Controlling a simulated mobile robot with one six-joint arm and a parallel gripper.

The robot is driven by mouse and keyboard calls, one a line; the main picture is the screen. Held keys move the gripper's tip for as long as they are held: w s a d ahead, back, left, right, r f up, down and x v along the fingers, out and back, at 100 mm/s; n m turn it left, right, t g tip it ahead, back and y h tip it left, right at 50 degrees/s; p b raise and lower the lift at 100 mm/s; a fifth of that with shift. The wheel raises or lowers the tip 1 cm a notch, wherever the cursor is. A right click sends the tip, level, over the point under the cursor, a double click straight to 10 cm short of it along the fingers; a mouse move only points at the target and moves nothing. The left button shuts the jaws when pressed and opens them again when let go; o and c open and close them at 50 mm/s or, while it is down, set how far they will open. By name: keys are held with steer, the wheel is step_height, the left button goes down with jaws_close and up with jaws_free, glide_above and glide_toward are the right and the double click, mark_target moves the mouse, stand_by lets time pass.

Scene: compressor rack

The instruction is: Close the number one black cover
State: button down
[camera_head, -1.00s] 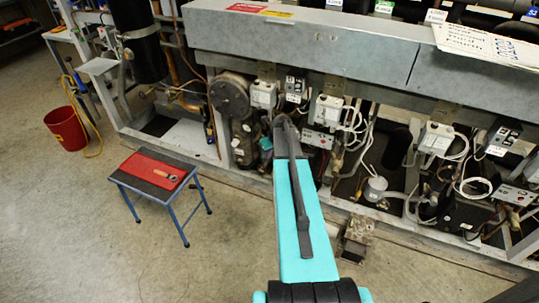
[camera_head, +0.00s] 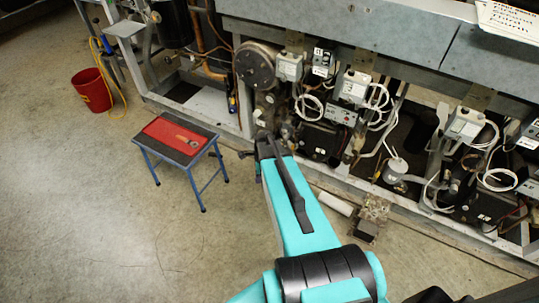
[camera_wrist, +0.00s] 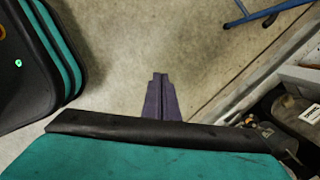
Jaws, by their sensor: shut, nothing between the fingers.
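My gripper (camera_wrist: 160,97) shows in the wrist view as two dark fingers pressed together and empty. It points over bare floor, apart from the rack. In the head view my turquoise arm reaches toward the lower front of the rack, and the fingers cannot be made out there. A small black-faced box (camera_head: 323,62) with white labels hangs on the rack between grey boxes. A similar black box (camera_head: 530,134) is at the right edge. The labels are too small to read surely, so I cannot tell which is the number one black cover, or whether it is open.
The compressor rack (camera_head: 400,40) runs along the back, with pipes and loose cables below its beam. A blue-legged stool (camera_head: 200,152) with a red case (camera_head: 178,136) stands left of my arm. A red bucket (camera_head: 92,90) is farther left. The left foreground floor is clear.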

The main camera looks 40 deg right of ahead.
steer(key=s+a+f+n+g, duration=0.3)
steer(key=s+a+f+n, duration=0.1)
steer(key=s+a+n, duration=0.7)
steer(key=s+a+f+n+g+h, duration=0.1)
steer(key=s+a+f+n+g, duration=0.2)
steer(key=s+a+n, duration=0.7)
steer(key=s+n, duration=0.3)
steer(key=s, duration=0.4)
steer(key=shift+s+a+f, duration=0.35)
steer(key=shift+s, duration=0.1)
